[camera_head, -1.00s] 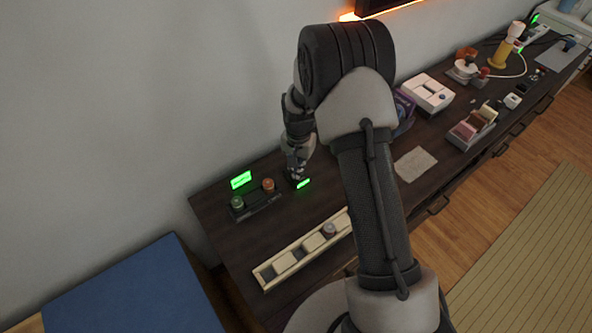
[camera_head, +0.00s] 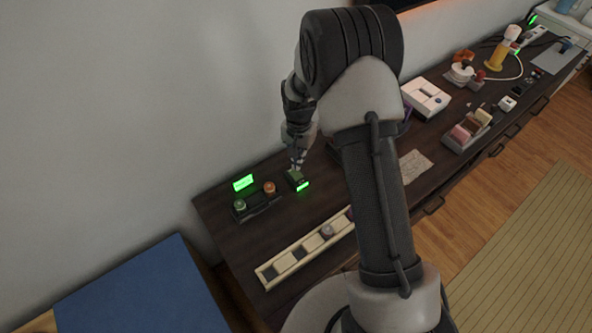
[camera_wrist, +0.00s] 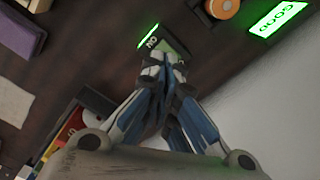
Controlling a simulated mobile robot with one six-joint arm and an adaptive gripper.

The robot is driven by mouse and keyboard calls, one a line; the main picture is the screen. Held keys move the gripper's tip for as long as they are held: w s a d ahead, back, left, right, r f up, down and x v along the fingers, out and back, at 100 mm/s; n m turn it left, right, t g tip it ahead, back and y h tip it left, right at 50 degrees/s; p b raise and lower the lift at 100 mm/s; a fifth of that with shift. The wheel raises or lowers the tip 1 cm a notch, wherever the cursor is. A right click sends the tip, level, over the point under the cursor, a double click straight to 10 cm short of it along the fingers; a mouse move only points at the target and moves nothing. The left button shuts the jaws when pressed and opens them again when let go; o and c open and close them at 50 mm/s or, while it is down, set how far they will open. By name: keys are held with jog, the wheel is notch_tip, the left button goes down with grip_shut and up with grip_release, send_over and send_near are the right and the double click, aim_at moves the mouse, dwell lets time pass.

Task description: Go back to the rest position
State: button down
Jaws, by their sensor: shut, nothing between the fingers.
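My gripper (camera_head: 298,166) is shut and empty. It points down just above a small dark box with a green top and a lit green display (camera_head: 303,187), near the wall side of the dark cabinet. In the wrist view my gripper (camera_wrist: 160,66) has its fingertips together, overlapping that box (camera_wrist: 150,40) in the picture. I cannot tell whether they touch it. My arm is folded high over the cabinet and hides part of its top.
The dark cabinet (camera_head: 232,222) carries a two-knob unit (camera_head: 257,205) with a lit green sign (camera_head: 243,182), a slotted wooden rail (camera_head: 283,264), a white box (camera_head: 426,97) and a card holder (camera_head: 470,128). A blue surface (camera_head: 140,290) lies front left. The wall stands close behind my gripper.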

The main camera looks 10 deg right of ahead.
dwell(0.5)
jog(key=s+r+n+t, duration=0.15)
jog(key=s+r, duration=0.35)
jog(key=r, duration=0.7)
jog(key=s+r+n+t, duration=0.1)
jog(key=s+r+n, duration=0.1)
jog(key=s+r, duration=0.65)
jog(key=s+r+n+t, duration=0.1)
jog(key=s+r, duration=0.3)
jog(key=s, duration=0.4)
jog(key=s+r+n+t, duration=0.1)
jog(key=s+r+n, duration=0.2)
jog(key=s+r, duration=0.2)
jog(key=s, duration=0.3)
jog(key=shift+s+r, duration=0.2)
jog(key=shift+s, duration=0.05)
